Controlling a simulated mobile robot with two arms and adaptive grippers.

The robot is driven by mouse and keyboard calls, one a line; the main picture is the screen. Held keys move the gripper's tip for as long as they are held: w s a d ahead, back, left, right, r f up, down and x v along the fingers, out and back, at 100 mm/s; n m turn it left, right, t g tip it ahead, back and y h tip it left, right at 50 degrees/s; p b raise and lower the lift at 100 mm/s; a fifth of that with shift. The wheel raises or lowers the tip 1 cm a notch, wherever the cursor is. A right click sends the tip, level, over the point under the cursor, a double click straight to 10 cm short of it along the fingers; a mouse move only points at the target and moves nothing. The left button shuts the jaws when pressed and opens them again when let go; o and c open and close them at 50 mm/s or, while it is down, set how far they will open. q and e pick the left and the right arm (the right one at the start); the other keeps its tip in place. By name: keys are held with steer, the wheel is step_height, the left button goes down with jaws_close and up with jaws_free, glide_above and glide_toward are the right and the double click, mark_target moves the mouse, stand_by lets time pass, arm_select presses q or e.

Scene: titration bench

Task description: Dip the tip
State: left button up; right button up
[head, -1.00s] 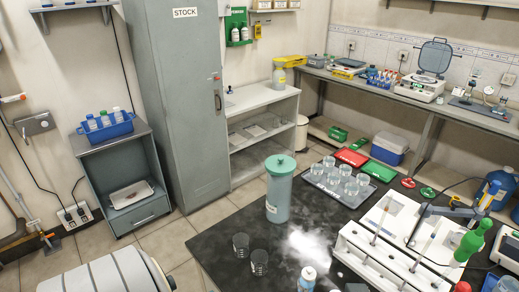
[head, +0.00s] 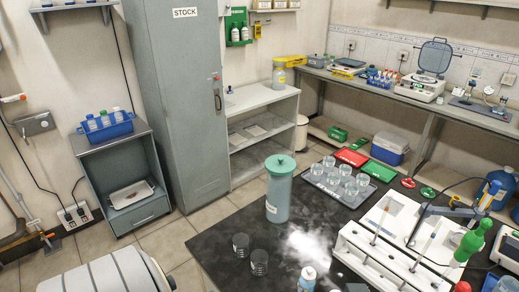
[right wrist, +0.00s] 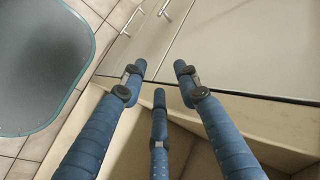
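A white rack (head: 362,247) stands on the dark bench at the lower right of the head view. Slim upright pipettes (head: 380,224) stand in it. A green-bodied tool (head: 469,243), perhaps a pipette filler, is at its right end; its tip is hard to make out. Several clear beakers (head: 347,186) stand on a grey tray behind the rack. Two empty-looking glasses (head: 240,245) stand near the bench's left side. My right gripper (right wrist: 160,76) shows in the right wrist view with three blue fingers spread and nothing between them. Neither gripper shows in the head view.
A tall teal lidded jar (head: 279,189) stands at the bench's back edge. A small white bottle (head: 307,279) is at the front. Red (head: 351,157) and green (head: 384,171) flat pieces lie beyond the tray. Below my right gripper are cabinet doors (right wrist: 240,45) and tiled floor.

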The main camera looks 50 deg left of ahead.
steer(key=s+a+r+m+g+y, duration=0.1)
steer(key=s+a+r+g+y, duration=0.2)
steer(key=s+a+r, duration=0.55)
steer(key=w+r+n+g+h, duration=0.25)
steer(key=r+n+g, duration=0.3)
steer(key=r, duration=0.65)
steer(key=w+d+r+n+g+h, duration=0.15)
steer(key=d+r+n+h, duration=0.45)
steer(key=d+r, duration=0.6)
steer(key=w+d+r+n+h, duration=0.35)
steer(key=d+r+h, duration=0.55)
steer(key=d, duration=0.5)
step_height(320, 180, up, 24)
steer(key=n+t+y, duration=0.2)
steer(key=t+y, duration=0.4)
steer(key=t, duration=0.1)
glide_above(467, 286)
steer(key=shift+s, duration=0.2)
steer(key=shift+w, duration=0.15)
steer(key=shift+f, duration=0.35)
step_height(467, 286, down, 8)
steer(key=shift+f, duration=0.1)
